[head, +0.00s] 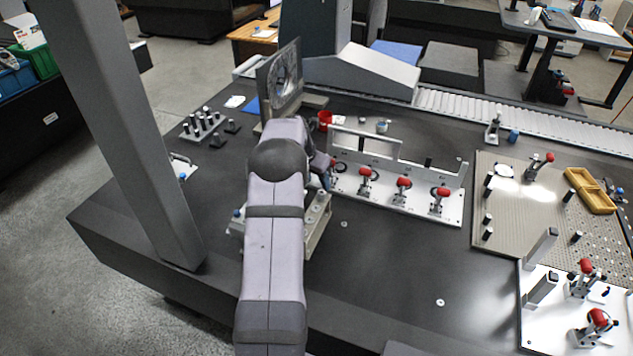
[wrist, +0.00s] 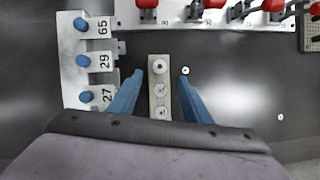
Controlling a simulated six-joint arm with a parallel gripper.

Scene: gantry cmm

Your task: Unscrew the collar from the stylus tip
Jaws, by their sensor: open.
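My gripper (wrist: 160,77) is open in the wrist view, with one blue finger on each side of a narrow beige block (wrist: 152,77). The block carries three round pale pieces with dark centres in a row: a far one (wrist: 159,67), a middle one (wrist: 161,90) and a near one (wrist: 161,113). I cannot tell which is the stylus tip or its collar. Nothing shows gripped between the fingers. In the head view my arm hides most of the gripper, and the beige block (head: 318,222) shows just right of the arm.
Left of the block, a pale plate (wrist: 72,72) bears blue knobs marked 65, 29 and 27. Beyond stands a white fixture (head: 420,207) with several red-handled clamps. An upright grey plate (head: 280,82) stands behind my arm.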

